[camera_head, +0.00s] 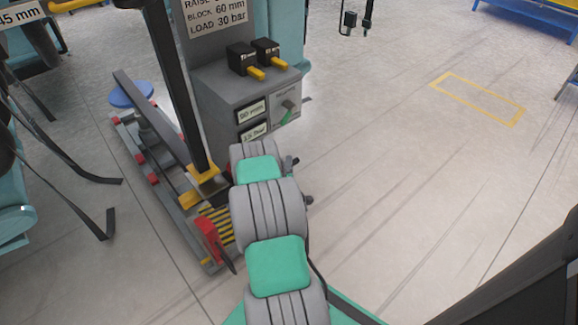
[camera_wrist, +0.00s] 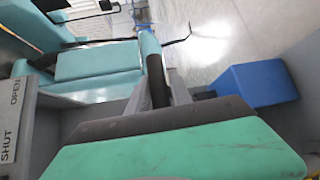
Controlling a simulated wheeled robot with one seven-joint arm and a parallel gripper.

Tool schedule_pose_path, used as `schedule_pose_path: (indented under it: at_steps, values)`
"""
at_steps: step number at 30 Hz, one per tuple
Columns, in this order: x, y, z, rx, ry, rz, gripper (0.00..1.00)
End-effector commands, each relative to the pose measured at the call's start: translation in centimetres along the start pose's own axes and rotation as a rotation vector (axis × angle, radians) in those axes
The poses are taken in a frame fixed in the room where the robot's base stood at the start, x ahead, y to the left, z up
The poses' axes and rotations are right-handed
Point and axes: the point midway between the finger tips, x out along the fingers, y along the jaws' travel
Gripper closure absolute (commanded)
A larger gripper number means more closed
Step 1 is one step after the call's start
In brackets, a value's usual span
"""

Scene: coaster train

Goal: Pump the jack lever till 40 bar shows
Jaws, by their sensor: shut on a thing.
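The floor jack (camera_head: 165,165) stands left of my arm, with a round blue pad and a yellow socket. A long black lever (camera_head: 175,85) rises from the socket and leaves the top of the head view. The grey console (camera_head: 215,90) behind carries two small readouts; the lower readout (camera_head: 254,132) seems to show about 15 bar, but is blurred. My gripper (camera_wrist: 165,88) is hidden in the head view. In the wrist view its fingers close around a dark bar, which looks like the lever.
An OPEN/SHUT plate (camera_wrist: 10,120) is close at left in the wrist view. A blue block (camera_wrist: 255,87) is at right and teal seats (camera_wrist: 95,62) are beyond. A sign (camera_head: 215,15) reads block 60 mm, load 30 bar.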

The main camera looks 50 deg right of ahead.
Motion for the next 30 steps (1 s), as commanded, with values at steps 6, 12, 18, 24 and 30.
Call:
schedule_pose_path:
  at_steps: [6, 12, 18, 24, 30]
  values:
    - [1.7, 5.5, -1.6, 0.008, 0.006, 0.02, 1.0]
    - [3.4, 8.1, -3.5, 0.009, 0.009, 0.02, 1.0]
    - [3.7, 8.2, -4.2, 0.01, 0.013, 0.018, 1.0]
    - [3.6, 8.1, -4.4, 0.01, 0.017, 0.017, 0.67]
    - [3.5, 8.0, -4.4, 0.01, 0.019, 0.014, 0.54]
